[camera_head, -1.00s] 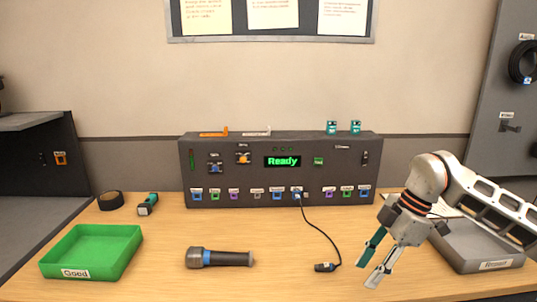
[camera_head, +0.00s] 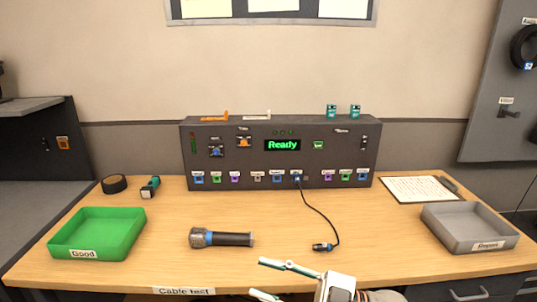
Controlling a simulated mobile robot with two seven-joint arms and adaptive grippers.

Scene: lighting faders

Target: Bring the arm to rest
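My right gripper (camera_head: 272,280) shows at the bottom middle of the head view, low in front of the table's front edge. Its two fingers point left and are spread apart, with nothing between them. My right arm comes in from the bottom edge, and most of it is out of the picture. My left gripper is not in view. The grey tester console (camera_head: 225,165) stands at the back of the wooden table (camera_head: 165,225), its display reading "Ready". A black cable (camera_head: 325,215) runs from a port on its front to a connector (camera_head: 322,247) lying on the table.
A green "Good" tray (camera_head: 118,248) is at left and a grey "Repair" tray (camera_head: 480,243) at right. A flashlight-like microphone (camera_head: 222,238) lies between them. Black tape (camera_head: 114,184), a teal-black device (camera_head: 151,187) and a clipboard (camera_head: 418,189) lie further back.

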